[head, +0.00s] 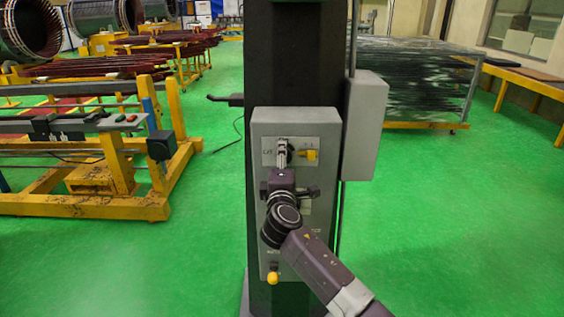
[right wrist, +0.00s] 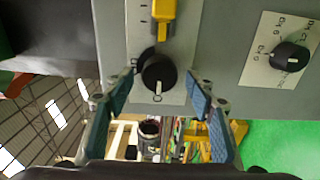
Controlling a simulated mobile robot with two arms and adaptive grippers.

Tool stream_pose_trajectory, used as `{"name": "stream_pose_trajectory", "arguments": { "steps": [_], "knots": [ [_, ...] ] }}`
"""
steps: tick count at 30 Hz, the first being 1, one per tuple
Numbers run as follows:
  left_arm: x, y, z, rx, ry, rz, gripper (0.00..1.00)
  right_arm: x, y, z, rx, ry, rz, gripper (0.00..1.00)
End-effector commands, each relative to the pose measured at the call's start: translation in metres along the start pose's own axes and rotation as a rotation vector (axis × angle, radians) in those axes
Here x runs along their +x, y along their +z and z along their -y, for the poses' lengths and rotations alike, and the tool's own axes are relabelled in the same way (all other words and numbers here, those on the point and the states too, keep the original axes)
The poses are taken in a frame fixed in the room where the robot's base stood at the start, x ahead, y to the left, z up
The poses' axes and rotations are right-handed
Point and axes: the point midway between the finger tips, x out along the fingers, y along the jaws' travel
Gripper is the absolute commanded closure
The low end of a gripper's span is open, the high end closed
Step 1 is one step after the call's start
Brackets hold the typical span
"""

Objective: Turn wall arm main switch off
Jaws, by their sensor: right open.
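A grey control box (head: 264,125) is fixed on a dark column. My right gripper (head: 283,149) is at the upper part of its front in the head view and covers part of the upper plate. In the right wrist view a round black knob (right wrist: 158,73) lies between the two open fingertips (right wrist: 160,88), with a finger on either side and no clear contact. An "O" mark shows beside the knob. A yellow switch (right wrist: 162,18) is on the same plate; it also shows in the head view (head: 311,155), right of the gripper. Which control is the main switch is not readable.
Another black knob (right wrist: 290,55) sits on a separate plate. A yellow-tipped lever (head: 272,277) is low on the box. A smaller grey box (head: 367,125) is mounted at the column's right. Yellow work stands (head: 120,205) stand left; green floor (head: 460,230) is clear at right.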

Motion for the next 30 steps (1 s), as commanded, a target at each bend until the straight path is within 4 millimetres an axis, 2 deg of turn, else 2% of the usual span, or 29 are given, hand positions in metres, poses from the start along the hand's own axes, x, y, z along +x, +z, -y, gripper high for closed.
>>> {"name": "stream_pose_trajectory", "arguments": {
  "steps": [5, 8, 21, 25, 30],
  "knots": [
    [0.000, 0.001, 0.000, -0.001, 0.000, 0.001, 0.60, -0.006, 0.000, 0.000, 0.002, 0.001, 0.000, 0.49],
    [0.000, 0.001, 0.000, -0.001, 0.000, 0.001, 0.60, -0.017, -0.001, 0.001, 0.003, 0.000, -0.002, 0.49],
    [0.000, 0.000, 0.000, 0.000, 0.000, 0.000, 0.60, -0.095, 0.000, 0.001, 0.002, -0.001, -0.001, 0.49],
    [0.000, 0.000, 0.000, 0.000, 0.000, 0.000, 0.60, -0.110, 0.000, 0.001, 0.000, -0.001, -0.001, 0.49],
    [0.000, 0.000, 0.000, 0.000, 0.000, 0.000, 0.60, -0.119, 0.000, 0.001, 0.000, -0.001, -0.001, 0.49]
  ]
}}
